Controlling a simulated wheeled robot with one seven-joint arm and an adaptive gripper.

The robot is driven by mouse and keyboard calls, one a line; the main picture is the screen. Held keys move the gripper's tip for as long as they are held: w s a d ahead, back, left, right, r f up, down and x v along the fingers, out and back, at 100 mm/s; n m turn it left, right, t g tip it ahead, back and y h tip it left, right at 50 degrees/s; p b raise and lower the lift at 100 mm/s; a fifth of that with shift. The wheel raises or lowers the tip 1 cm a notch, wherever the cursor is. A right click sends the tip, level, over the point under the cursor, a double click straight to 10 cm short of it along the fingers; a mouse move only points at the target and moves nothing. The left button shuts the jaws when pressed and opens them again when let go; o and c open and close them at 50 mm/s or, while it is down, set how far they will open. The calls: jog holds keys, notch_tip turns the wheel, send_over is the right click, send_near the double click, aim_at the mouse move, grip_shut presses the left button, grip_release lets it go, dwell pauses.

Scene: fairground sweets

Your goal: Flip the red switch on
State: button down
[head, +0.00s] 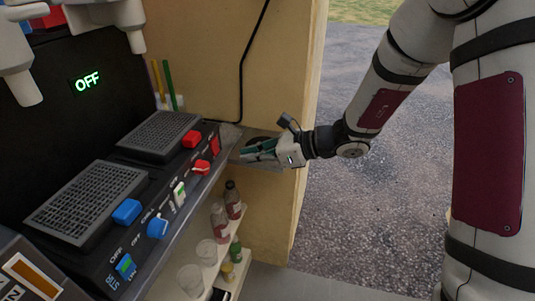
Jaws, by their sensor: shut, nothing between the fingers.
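The black drink machine (155,212) fills the left side of the head view, with a row of controls along its front edge. The red switch (214,146) is at the far end of that row, near a red block (191,139) and a red knob (201,167). Its exact tilt is too small to tell. My gripper (246,156) is shut and empty, just right of the red switch, with its fingers pointing left towards the panel. A small gap seems to show between them. The green display (86,81) reads OFF.
A blue block (127,212), a blue knob (157,228), a white switch (179,195) and a blue-green switch (125,266) share the panel. Bottles (232,199) and cups (190,280) stand on shelves below. A tan wall (285,80) is behind my gripper.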

aim_at(216, 152)
jog(key=shift+a+r+b+x, duration=0.1)
jog(key=shift+r+x, duration=0.1)
jog(key=shift+x, duration=0.75)
jog(key=shift+a+r+b+x, duration=0.1)
jog(key=shift+r+x, duration=0.05)
jog(key=shift+x, duration=0.8)
jog(key=shift+a+r+b+x, duration=0.1)
jog(key=shift+r+x, duration=0.1)
jog(key=shift+x, duration=0.75)
jog(key=shift+w+a+f+b, duration=0.2)
jog(key=shift+a+f+b, duration=0.1)
jog(key=shift+b, duration=0.1)
jog(key=shift+r, duration=0.1)
jog(key=shift+s+a+r, duration=0.1)
jog(key=shift+r, duration=0.05)
jog(key=shift+a+r+p, duration=0.1)
jog(key=shift+r+p, duration=0.6)
jog(key=shift+r, duration=0.1)
